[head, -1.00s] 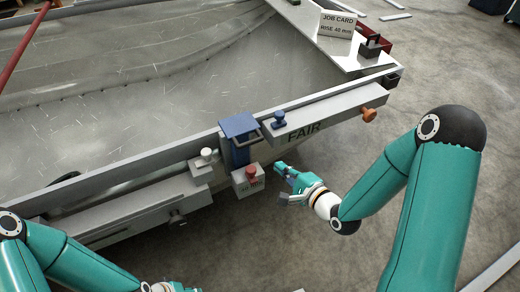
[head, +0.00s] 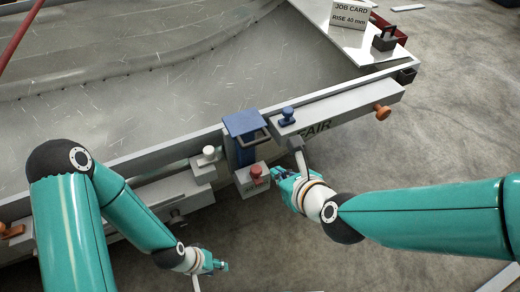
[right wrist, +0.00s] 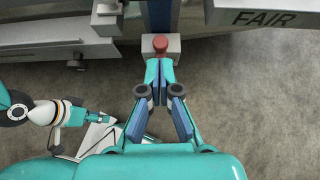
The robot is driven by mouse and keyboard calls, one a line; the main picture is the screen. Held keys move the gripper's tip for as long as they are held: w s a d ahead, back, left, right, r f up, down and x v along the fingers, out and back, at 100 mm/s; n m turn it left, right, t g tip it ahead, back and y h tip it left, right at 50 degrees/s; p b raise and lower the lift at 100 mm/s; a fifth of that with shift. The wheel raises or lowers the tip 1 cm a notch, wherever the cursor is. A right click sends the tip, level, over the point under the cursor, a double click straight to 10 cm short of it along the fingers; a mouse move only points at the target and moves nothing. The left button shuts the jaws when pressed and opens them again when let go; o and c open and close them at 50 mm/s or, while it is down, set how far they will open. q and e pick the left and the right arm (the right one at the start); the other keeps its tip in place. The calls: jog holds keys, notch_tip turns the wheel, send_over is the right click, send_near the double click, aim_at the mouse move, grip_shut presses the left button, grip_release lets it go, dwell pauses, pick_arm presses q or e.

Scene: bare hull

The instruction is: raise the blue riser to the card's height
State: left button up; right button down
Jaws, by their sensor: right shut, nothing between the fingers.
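The blue riser (head: 243,124) has a flat blue top and a blue column at the hull's near rail. Below it is a grey box (head: 251,182) with a red knob (head: 256,171), also seen in the right wrist view (right wrist: 160,44). The job card (head: 350,13) reads "RISE 40 mm". My right gripper (head: 277,174) is shut and empty; in the right wrist view its fingertips (right wrist: 160,64) are just in front of the red knob, and I cannot tell whether they touch. My left gripper (head: 222,266) is low and away from the riser; its fingers are too small to read.
The floor below right is clear.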

jog(key=p+x, duration=0.2)
jog(key=x, duration=0.8)
jog(key=r+p, duration=0.1)
jog(key=r, duration=0.1)
jog(key=w+r, duration=0.1)
jog(key=r, duration=0.1)
jog(key=shift+a+p, duration=0.2)
jog(key=shift+p, duration=0.15)
